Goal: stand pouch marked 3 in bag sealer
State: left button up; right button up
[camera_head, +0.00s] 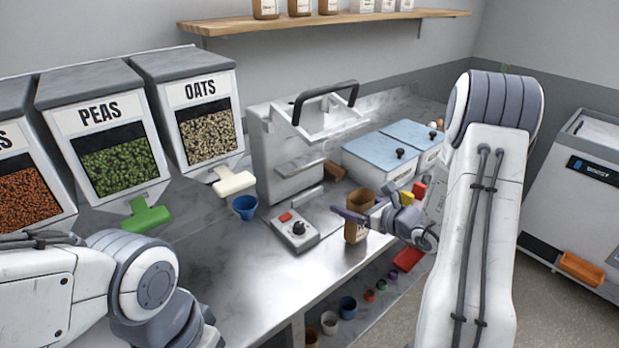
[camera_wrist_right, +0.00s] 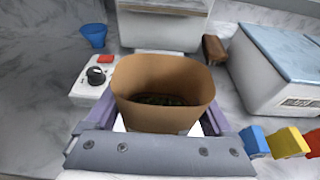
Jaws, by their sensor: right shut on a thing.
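The bag sealer (camera_head: 283,150) is a pale grey machine with a black top handle, standing against the wall. Its front unit (camera_head: 295,232) has a red button and a black knob. My right gripper (camera_head: 352,215) is shut on an open-topped brown pouch (camera_head: 356,231), held upright in front of the sealer, apart from it in the head view. In the right wrist view the pouch (camera_wrist_right: 160,85) sits between the purple fingers, with dark greenish contents low inside. I cannot read its number. My left arm shows at lower left, but its gripper is not in view.
Dispensers of peas (camera_head: 118,165) and oats (camera_head: 207,135) line the left. A blue cup (camera_head: 244,206) stands left of the sealer. Blue-lidded bins (camera_head: 380,157) and a brown block (camera_wrist_right: 215,48) are right of it. Bare counter (camera_head: 225,270) lies in front.

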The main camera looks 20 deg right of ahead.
jog(key=w+a+p, duration=0.1)
jog(key=w+a, duration=0.1)
jog(key=w, duration=0.3)
jog(key=w+a+p, duration=0.1)
jog(key=w, duration=0.4)
jog(key=w+a, duration=0.2)
jog(key=w, duration=0.3)
jog(key=shift+w+a+p, duration=0.3)
jog(key=shift+a+p, duration=0.05)
jog(key=shift+p, duration=0.05)
jog(key=shift+s+f, duration=0.1)
jog(key=shift+f, duration=0.1)
jog(key=shift+d, duration=0.1)
jog(key=shift+f, duration=0.1)
